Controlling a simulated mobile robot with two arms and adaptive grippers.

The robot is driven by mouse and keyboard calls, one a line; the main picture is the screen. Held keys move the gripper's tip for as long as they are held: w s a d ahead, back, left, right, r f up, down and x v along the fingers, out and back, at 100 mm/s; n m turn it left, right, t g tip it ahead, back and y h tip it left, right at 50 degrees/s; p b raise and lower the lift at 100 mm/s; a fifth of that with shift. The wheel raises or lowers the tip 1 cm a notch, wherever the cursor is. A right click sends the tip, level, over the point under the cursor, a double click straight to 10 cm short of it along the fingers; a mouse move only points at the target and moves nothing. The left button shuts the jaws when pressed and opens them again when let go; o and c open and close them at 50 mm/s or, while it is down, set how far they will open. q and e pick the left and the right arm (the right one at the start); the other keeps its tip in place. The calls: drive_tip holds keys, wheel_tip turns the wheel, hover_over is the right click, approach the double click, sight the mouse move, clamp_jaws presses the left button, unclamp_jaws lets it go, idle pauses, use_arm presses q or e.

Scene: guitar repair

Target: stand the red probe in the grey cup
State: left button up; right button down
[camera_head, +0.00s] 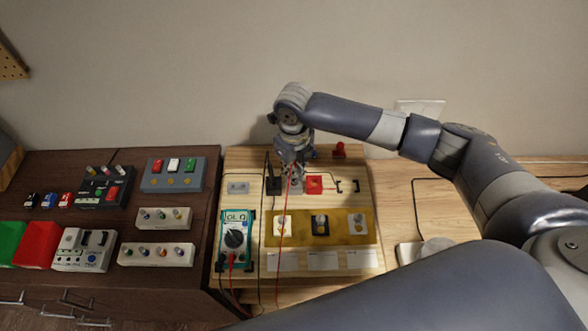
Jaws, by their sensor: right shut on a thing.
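My right gripper (292,160) is above the back part of the wooden board, pointing down and shut on the red probe. The probe is very small here and mostly hidden by the fingers. Its thin red lead (282,225) hangs from the gripper toward the front edge of the board. I cannot make out the grey cup for sure. A rounded grey thing (437,244) on the right of the table is partly hidden by my arm, and I cannot tell whether it is the cup. My left gripper is not in view.
A teal multimeter (235,240) lies on the wooden board (240,160), with a black block (273,186) and a red block (314,185) behind it. A yellow panel (358,226) is to its right. A dark cabinet (60,170) with several switch boxes stands at left.

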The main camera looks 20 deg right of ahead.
drive_tip(key=shift+f, duration=0.35)
drive_tip(key=c, duration=1.7)
unclamp_jaws()
drive_tip(key=shift+o, duration=0.3)
drive_tip(key=o, duration=0.3)
drive_tip(key=shift+o, duration=0.2)
wheel_tip(320, 180, up, 7)
drive_tip(key=p, duration=0.6)
drive_tip(key=shift+r+p, duration=0.1)
drive_tip(key=shift+p, duration=0.2)
